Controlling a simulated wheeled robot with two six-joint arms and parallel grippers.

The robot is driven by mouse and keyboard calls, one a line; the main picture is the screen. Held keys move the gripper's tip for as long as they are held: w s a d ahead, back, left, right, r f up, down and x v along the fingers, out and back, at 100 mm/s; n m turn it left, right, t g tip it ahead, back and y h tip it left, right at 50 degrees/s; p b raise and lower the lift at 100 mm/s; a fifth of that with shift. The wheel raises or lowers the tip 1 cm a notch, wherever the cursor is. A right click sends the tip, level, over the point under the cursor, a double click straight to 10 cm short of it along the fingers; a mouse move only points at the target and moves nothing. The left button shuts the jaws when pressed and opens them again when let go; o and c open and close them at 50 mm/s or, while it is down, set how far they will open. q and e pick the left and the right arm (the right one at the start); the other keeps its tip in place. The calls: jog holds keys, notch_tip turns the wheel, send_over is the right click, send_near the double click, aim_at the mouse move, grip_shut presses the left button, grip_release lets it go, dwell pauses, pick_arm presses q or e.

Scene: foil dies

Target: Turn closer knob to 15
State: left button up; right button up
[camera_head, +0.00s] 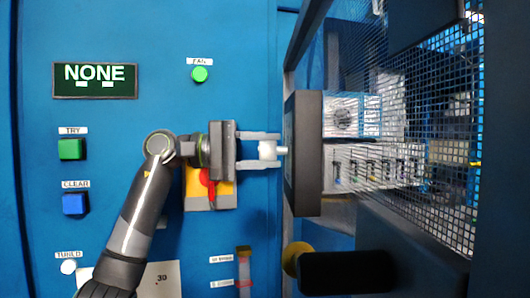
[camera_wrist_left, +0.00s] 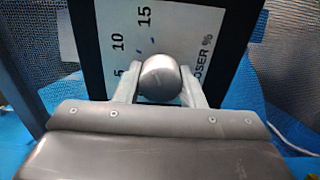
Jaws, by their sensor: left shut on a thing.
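The closer knob is a silver round knob (camera_wrist_left: 160,77) on a dark-framed panel with a white dial face (camera_wrist_left: 185,28). The dial reads 5, 10 and 15, with "OSER %" visible on the right side. In the head view the knob (camera_head: 268,150) sits at the left of the panel, which is seen edge-on (camera_head: 303,190). My left gripper (camera_head: 262,150) has its fingers on either side of the knob and is shut on it; it also shows in the wrist view (camera_wrist_left: 160,95). I cannot tell which number the knob points at. My right gripper is not in view.
A blue wall holds a "NONE" display (camera_head: 95,98), a green TRY button (camera_head: 72,149), a blue CLEAR button (camera_head: 75,204) and a green round button (camera_head: 199,74). A red knob on a yellow plate (camera_head: 222,196) lies behind my gripper. Wire mesh (camera_head: 430,130) stands right of the panel.

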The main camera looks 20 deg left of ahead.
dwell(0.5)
pick_arm(q)
jog(key=o, duration=1)
jog(key=shift+a, duration=0.1)
jog(key=shift+s+a, duration=0.1)
jog(key=shift+a, duration=0.15)
jog(key=b+v, duration=0.3)
jog(key=v, duration=1.3)
jog(key=shift+s+a, duration=0.1)
jog(key=shift+a, duration=0.25)
